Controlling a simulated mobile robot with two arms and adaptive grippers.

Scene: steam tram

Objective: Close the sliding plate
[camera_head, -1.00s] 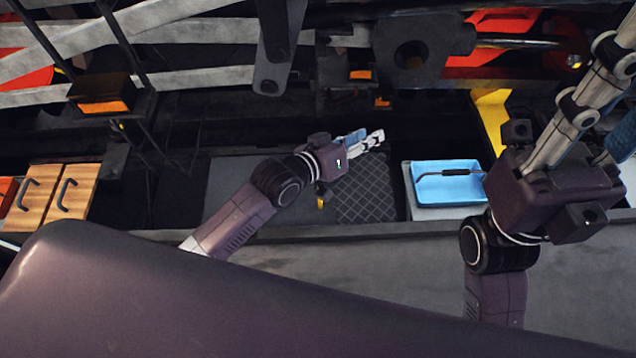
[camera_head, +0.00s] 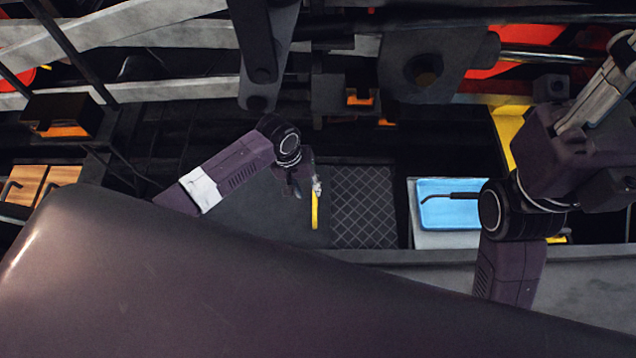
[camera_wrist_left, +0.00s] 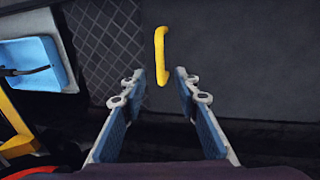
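The sliding plate (camera_head: 255,205) is a flat dark grey panel in the middle of the head view, with an upright yellow handle (camera_head: 314,209) near its right edge. A dark cross-hatched surface (camera_head: 363,208) shows to its right. In the left wrist view the plate (camera_wrist_left: 240,60) fills the upper right and the handle (camera_wrist_left: 160,55) stands just beyond my fingertips. My left gripper (camera_wrist_left: 160,78) is open, its two blue-padded fingers apart with nothing between them. In the head view it points down beside the handle. My right gripper is at the right; its fingers are cut off by the frame.
A blue tray (camera_head: 450,214) with a dark bent tool (camera_head: 452,196) lies right of the cross-hatched surface. A yellow upright part (camera_head: 510,135) stands behind it. Dark machinery and grey bars hang across the top. Wooden drawer fronts (camera_head: 27,185) are at the left.

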